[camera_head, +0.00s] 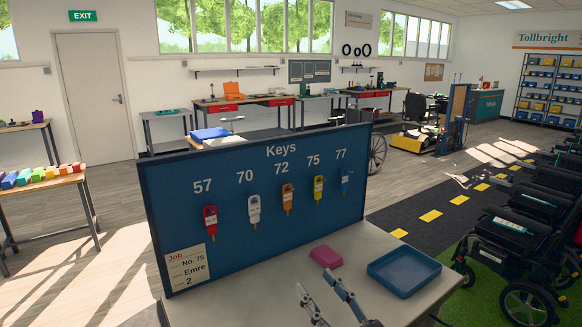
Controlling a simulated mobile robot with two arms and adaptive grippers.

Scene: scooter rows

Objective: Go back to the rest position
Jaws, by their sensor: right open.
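My right gripper (313,281) reaches up from the bottom edge of the head view, over the grey table (235,299). Its two fingers are apart with nothing between them. It is in front of a blue key board (240,248) and clear of the keys. My left gripper is not in view. On the board hang a red key (210,219) under 57, a white key (254,211) under 70, an orange key (287,198) under 72, a yellow key (318,188) under 75 and a blue key (345,180) under 77.
A pink block (326,256) and an empty blue tray (404,271) lie on the table beyond and right of the gripper. A job card (187,268) reading "No. 75 Emre 2" is on the board. Black wheelchairs or scooters (510,235) stand at the right.

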